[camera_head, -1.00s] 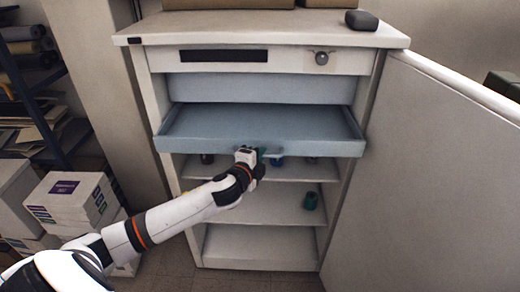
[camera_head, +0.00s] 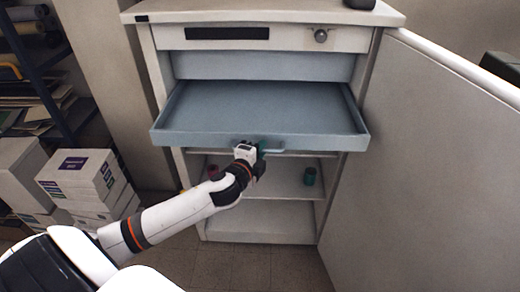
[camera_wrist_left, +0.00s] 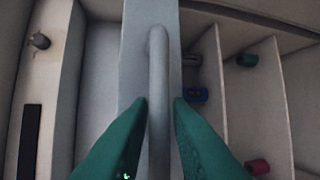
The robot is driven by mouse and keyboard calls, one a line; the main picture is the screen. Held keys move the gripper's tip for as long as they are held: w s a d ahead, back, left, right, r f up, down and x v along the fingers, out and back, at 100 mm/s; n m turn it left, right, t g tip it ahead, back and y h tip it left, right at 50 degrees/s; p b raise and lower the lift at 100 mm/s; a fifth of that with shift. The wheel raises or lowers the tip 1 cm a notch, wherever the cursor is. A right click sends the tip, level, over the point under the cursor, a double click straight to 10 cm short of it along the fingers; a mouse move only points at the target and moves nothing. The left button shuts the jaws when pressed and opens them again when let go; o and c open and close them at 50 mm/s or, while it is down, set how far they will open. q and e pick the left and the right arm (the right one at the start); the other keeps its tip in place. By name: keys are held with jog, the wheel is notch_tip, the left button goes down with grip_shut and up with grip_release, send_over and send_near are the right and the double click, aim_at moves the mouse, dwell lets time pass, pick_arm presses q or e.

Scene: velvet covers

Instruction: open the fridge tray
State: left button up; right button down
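The fridge tray (camera_head: 262,110) is a blue-grey drawer pulled well out of the white cabinet; it looks empty. Its bar handle (camera_wrist_left: 158,75) runs up the middle of the left wrist view, along the tray front. My left gripper (camera_head: 258,155) is at the handle, below the tray's front edge. Contact is hard to make out. My right gripper is not in view.
The open cabinet door (camera_head: 430,150) stands at the right. Shelves below the tray hold a green container (camera_head: 310,176) and a red one (camera_head: 213,172). White boxes (camera_head: 85,180) are stacked at the left beside a dark rack (camera_head: 50,75). Floor in front is clear.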

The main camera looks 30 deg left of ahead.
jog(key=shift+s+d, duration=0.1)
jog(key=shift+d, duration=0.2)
